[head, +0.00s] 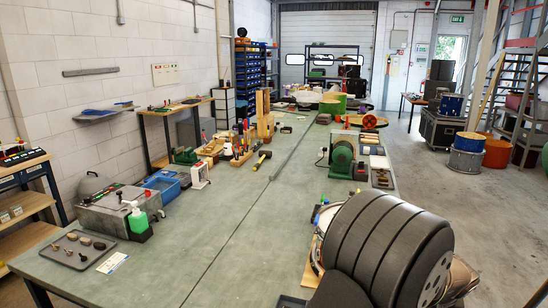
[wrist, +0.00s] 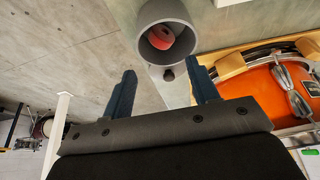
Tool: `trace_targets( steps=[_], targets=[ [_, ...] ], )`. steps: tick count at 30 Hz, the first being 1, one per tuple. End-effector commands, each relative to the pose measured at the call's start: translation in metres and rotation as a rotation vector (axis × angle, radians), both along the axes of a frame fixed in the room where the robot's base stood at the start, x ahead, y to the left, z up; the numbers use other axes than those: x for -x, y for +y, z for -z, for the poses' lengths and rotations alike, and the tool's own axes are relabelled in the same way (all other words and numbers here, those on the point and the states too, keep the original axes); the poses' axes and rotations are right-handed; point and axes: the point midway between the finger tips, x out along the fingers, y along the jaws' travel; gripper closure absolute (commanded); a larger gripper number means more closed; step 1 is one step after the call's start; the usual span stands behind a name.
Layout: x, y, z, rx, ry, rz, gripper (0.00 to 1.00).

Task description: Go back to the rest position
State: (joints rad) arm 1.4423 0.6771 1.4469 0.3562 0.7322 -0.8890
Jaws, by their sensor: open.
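My gripper (wrist: 160,82) shows in the wrist view with its two blue fingers spread apart. Nothing is between the fingers. A grey round cup (wrist: 168,28) with something red inside lies just beyond the fingertips, and I cannot tell its distance. In the head view my own dark arm fills the lower right corner, and my gripper cannot be made out there.
An orange drum (wrist: 260,95) lies right of my gripper. The long green bench (head: 215,235) has a clear middle.

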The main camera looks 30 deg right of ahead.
Motion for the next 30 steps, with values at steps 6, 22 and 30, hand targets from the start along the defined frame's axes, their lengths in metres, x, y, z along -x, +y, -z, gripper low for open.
trace_targets(
  steps=[6,22,30],
  targets=[
    [-0.005,-0.005,0.007,0.004,-0.001,0.000,0.46],
    [-0.005,-0.005,0.002,0.000,0.000,0.000,0.46],
    [0.003,0.002,-0.011,0.005,0.000,0.002,0.46]
  ],
)
